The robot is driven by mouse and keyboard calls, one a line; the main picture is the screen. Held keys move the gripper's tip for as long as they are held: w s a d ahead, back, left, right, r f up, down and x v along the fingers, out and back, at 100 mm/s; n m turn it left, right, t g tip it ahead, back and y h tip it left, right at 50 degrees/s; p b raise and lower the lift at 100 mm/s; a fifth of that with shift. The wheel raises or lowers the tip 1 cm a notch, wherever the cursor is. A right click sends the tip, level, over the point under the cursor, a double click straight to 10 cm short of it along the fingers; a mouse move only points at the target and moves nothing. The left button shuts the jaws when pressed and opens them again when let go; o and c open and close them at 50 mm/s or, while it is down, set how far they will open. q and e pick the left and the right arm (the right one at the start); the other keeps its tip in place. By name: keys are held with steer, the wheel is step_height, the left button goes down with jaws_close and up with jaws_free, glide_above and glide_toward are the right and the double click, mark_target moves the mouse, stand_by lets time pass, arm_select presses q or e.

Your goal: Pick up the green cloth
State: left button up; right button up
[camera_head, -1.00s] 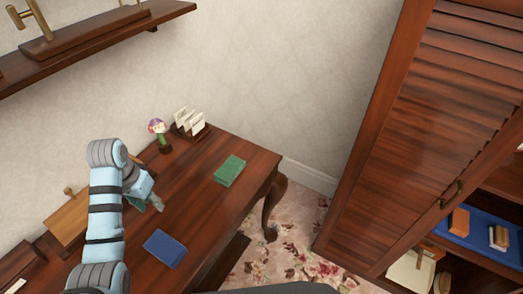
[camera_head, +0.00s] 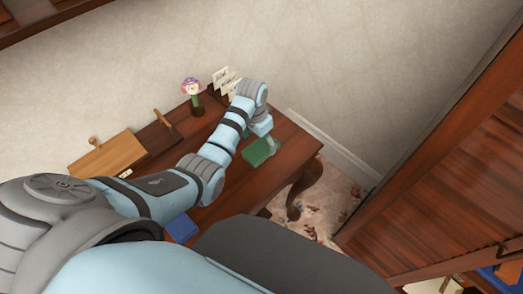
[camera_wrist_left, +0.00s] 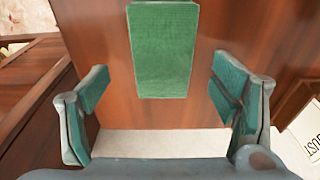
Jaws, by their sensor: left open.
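The green cloth (camera_head: 258,152) is a folded rectangle lying flat on the dark wooden desk (camera_head: 232,184), near its right end in the head view. In the left wrist view the cloth (camera_wrist_left: 164,52) is at the top centre, ahead of and between the two fingers. My left gripper (camera_head: 271,142) is over the cloth's right part in the head view and hides some of it. In the left wrist view the left gripper (camera_wrist_left: 163,95) is open, with nothing between its pads. My right gripper is not in view.
A blue folded cloth (camera_head: 182,229) lies partly hidden behind my left arm. A letter holder with cards (camera_head: 224,82), a small flower figure (camera_head: 192,92) and a wooden box (camera_head: 108,154) stand along the desk's back. A louvred cabinet door (camera_head: 450,185) is at the right.

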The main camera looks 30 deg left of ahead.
mark_target(262, 147)
arm_select(q)
steer(key=f, duration=0.2)
steer(key=w+f+b, duration=0.1)
steer(key=f, duration=0.2)
steer(key=shift+b, duration=0.3)
steer(key=shift+s, duration=0.1)
steer(key=shift+c, duration=0.6)
steer(key=shift+r, duration=0.1)
steer(key=c, duration=1.2)
